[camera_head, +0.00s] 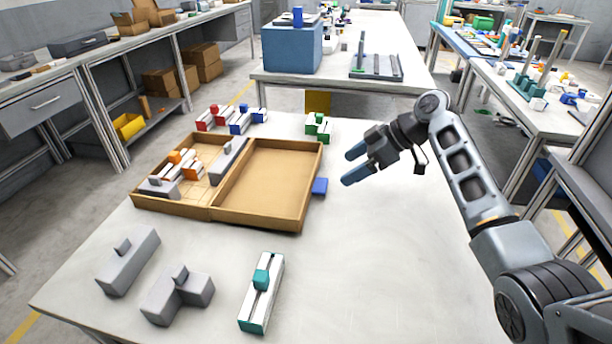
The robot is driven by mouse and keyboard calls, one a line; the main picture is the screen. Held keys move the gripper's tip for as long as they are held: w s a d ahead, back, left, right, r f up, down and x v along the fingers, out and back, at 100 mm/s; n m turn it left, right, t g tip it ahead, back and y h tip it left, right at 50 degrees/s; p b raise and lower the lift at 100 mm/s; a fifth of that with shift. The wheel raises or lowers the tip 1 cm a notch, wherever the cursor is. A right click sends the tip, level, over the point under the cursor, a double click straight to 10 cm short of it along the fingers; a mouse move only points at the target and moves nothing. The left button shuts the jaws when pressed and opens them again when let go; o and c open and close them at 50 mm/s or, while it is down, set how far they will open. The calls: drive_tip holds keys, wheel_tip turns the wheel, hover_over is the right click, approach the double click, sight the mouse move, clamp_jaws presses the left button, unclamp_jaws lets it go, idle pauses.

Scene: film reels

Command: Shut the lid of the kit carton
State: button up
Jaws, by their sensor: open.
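The kit carton (171,208) is a shallow brown box on the white table, left of centre. Its lid (261,219) lies folded open, flat on the table to the right, with its hollow side up and empty. A blue tab (320,186) sticks out from the lid's right edge. The carton's left half holds grey, white and orange parts (185,165), and a long grey piece (228,160) lies near the hinge side. My gripper (349,167) is open and empty, its blue fingertips pointing left. In the picture it is just right of the lid and tab, apart from them and seemingly above the table.
Red-white (214,118), blue-white (246,121) and green-white parts (318,127) stand behind the carton. Two grey blocks (128,261) (177,294) and a white-teal slider piece (261,292) lie in front. The table's right part (390,255) is clear. Other benches stand around.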

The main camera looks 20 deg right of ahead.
sight(320, 184)
drive_tip(key=x, duration=0.6)
drive_tip(key=shift+a+f, duration=0.1)
drive_tip(key=shift+a, duration=0.15)
drive_tip(key=shift+w+a+f, duration=0.3)
drive_tip(key=shift+a+f, duration=0.1)
drive_tip(key=shift+f, duration=0.15)
drive_tip(key=shift+c, duration=0.3)
